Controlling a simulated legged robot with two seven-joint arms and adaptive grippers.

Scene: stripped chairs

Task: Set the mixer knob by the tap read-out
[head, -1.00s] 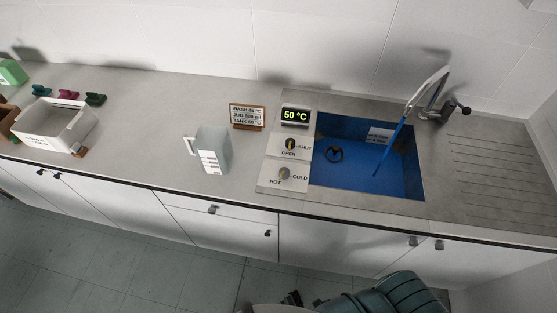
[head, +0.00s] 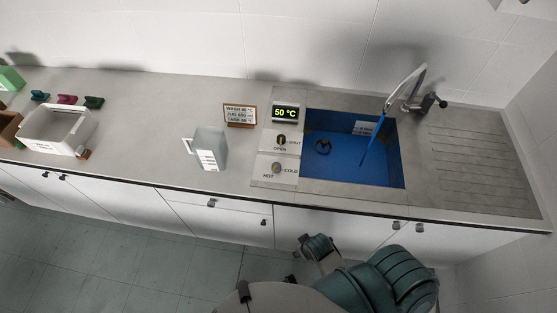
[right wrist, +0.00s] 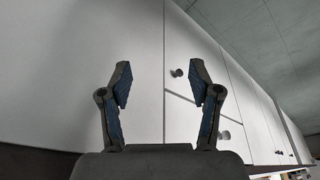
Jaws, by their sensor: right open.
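The mixer knob (head: 277,168) sits on a pale plate marked HOT and COLD, left of the blue sink. Above it is a second knob (head: 281,140) marked OPEN and SHUT. The tap read-out (head: 285,114) shows 50 °C in green digits. The tap (head: 408,87) arches over the sink (head: 345,175), and a blue stream runs down from it. My right gripper (right wrist: 160,82) is open and empty in the right wrist view, facing the white cabinet fronts, apart from the knobs. My left gripper is not in view.
A small sign (head: 240,115) with small print stands left of the read-out. A pale jug (head: 211,148) stands on the worktop (head: 150,110). A white bin (head: 48,140) and coloured items are far left. Cabinet doors (head: 335,222) run below the worktop edge.

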